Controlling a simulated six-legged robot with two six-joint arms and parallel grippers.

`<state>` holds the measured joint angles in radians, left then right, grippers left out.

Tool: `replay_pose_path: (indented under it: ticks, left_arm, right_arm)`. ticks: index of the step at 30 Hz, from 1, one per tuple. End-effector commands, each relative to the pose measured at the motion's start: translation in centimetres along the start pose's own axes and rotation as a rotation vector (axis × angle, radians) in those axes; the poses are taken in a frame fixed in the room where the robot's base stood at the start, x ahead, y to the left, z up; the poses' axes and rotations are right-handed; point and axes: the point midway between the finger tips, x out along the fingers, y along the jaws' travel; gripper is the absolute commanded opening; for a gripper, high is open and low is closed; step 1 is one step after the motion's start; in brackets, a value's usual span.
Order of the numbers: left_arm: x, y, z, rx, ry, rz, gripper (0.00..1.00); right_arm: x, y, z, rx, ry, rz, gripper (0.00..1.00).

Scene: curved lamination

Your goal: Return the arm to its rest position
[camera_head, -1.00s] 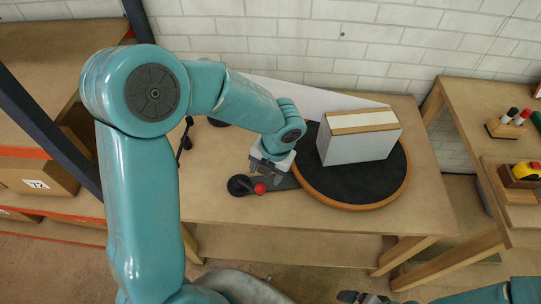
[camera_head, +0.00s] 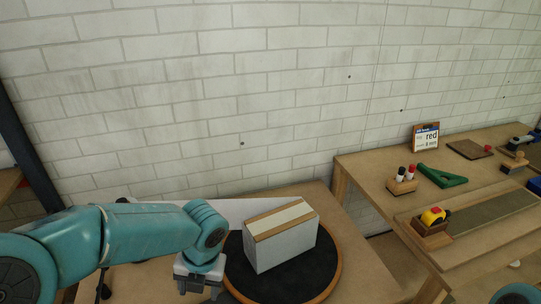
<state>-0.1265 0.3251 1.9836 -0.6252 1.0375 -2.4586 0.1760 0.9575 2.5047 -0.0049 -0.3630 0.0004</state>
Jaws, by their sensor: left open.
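My left arm comes in from the left at the bottom, with its gripper (camera_head: 197,287) pointing down over the table beside the left edge of the round turntable. The gripper is open and I see nothing between its fingers; the fingertips are near the bottom of the picture. A grey-white block (camera_head: 283,243) with a wood and cream strip on top stands on the dark turntable (camera_head: 322,272), apart from the gripper. Of my right arm only a teal part shows at the bottom right corner; its gripper is out of view.
The wooden table (camera_head: 357,264) has free room right of the turntable. A second bench at the right holds a marker holder (camera_head: 401,186), a green triangle (camera_head: 443,176), a sign (camera_head: 425,138) and a yellow tape measure (camera_head: 434,217). A dark post (camera_head: 27,150) stands at the far left.

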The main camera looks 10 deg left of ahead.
Motion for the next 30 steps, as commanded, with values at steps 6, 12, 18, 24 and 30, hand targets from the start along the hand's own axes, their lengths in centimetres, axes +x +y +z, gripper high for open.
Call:
replay_pose_path:
  ticks: [6, 12, 18, 24, 30]
  left_arm:
    - [5.4, -4.0, -1.7, -0.371, 0.089, -0.121, 0.60]
    - [13.2, -9.9, -5.8, -1.182, 0.336, -0.246, 0.60]
    - [19.0, -13.3, -10.3, -2.073, 0.620, -0.185, 0.60]
    - [22.4, -13.8, -13.5, -2.765, 0.788, -0.034, 0.60]
    - [23.4, -13.6, -14.6, 3.029, -0.831, -0.036, 0.60]
  right_arm:
    - [0.0, 0.0, 0.0, 0.000, 0.000, 0.000, 1.00]
    - [0.0, 0.0, 0.0, 0.000, 0.000, 0.000, 1.00]
    - [0.0, 0.0, 0.0, 0.000, 0.000, 0.000, 1.00]
    - [0.0, 0.0, 0.0, 0.000, 0.000, 0.000, 1.00]
    - [0.0, 0.0, 0.0, 0.000, 0.000, 0.000, 1.00]
